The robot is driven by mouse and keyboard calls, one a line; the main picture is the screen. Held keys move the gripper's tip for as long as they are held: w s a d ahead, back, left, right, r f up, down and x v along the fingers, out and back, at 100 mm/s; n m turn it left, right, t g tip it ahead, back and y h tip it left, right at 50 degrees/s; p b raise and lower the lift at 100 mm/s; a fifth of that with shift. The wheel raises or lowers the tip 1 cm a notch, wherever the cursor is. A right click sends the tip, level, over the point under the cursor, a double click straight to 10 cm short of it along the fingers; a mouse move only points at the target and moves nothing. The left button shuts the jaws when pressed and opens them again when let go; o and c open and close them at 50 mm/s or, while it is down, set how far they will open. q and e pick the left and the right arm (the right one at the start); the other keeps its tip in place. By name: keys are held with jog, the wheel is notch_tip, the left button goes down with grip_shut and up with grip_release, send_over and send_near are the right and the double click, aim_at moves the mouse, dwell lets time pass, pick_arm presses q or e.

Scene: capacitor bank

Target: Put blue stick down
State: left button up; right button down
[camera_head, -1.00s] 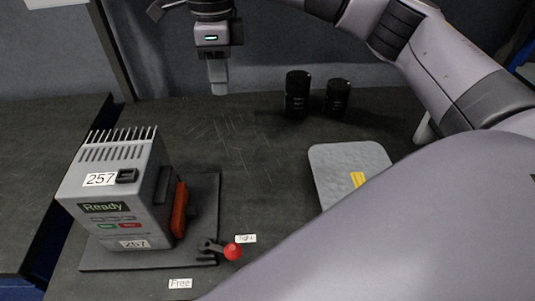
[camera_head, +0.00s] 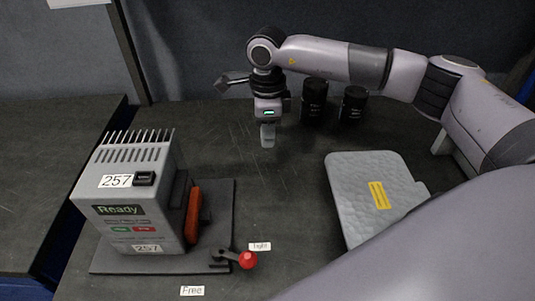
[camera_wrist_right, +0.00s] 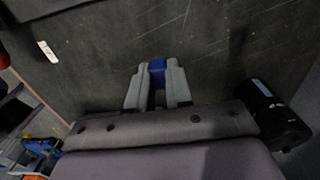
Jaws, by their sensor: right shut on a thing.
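My right gripper (camera_head: 267,140) hangs pointing down over the back middle of the dark table in the head view. In the right wrist view its two grey fingers (camera_wrist_right: 157,80) are shut on the blue stick (camera_wrist_right: 157,68). Only a short blue part shows between the fingertips; the rest is hidden. I cannot tell whether the stick touches the table. The blue stick cannot be made out in the head view. My left gripper is not in view.
A grey device (camera_head: 125,200) marked 257 and "Ready" stands on a dark base plate at left, with a red-knobbed lever (camera_head: 247,260) beside it. Two black cylinders (camera_head: 314,100) (camera_head: 353,105) stand close right of the gripper. A grey textured pad (camera_head: 365,180) lies at right. The table's middle is clear.

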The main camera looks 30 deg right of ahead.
aim_at(267, 167)
notch_tip(267, 167, down, 7)
jog(key=shift+r, duration=0.1)
dwell(0.3)
jog(key=shift+f+b, duration=0.55)
jog(key=shift+f, duration=0.05)
jog(key=c, duration=1)
grip_release()
jog(key=shift+c, duration=0.2)
jog(key=shift+r, duration=0.1)
